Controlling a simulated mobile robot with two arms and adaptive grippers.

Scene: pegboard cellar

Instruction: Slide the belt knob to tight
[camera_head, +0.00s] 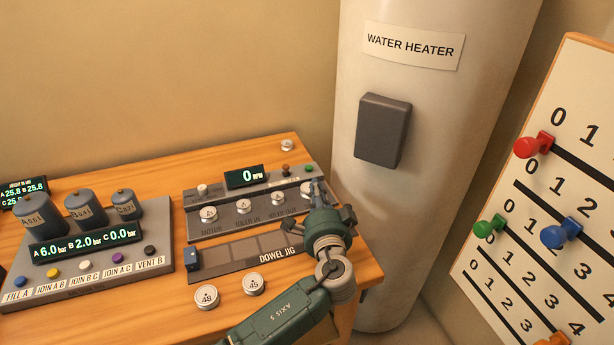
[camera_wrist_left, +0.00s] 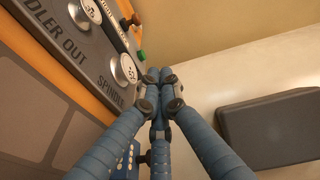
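A grey machine panel (camera_head: 243,222) on the wooden bench carries several round labelled discs, MOTOR, IDLER IN, IDLER OUT and SPINDLE among them. A small pale knob (camera_head: 202,190) stands left of the 0 RPM display (camera_head: 244,177); I cannot tell whether it is the belt knob. No readable TIGHT mark shows. My left gripper (camera_head: 318,194) is over the panel's right end and hides part of it. In the left wrist view its blue fingers (camera_wrist_left: 159,82) come together at the tips, with nothing visible between them, beside the SPINDLE disc (camera_wrist_left: 124,69). My right gripper is out of view.
A dowel jig (camera_head: 230,255) and loose discs, 48 (camera_head: 206,297) and 45 (camera_head: 253,284), lie in front. A pressure console (camera_head: 95,262) stands left. The water heater (camera_head: 420,230) with its dark box (camera_head: 383,130) is close on the right, and a numbered slider board (camera_head: 560,200) beyond.

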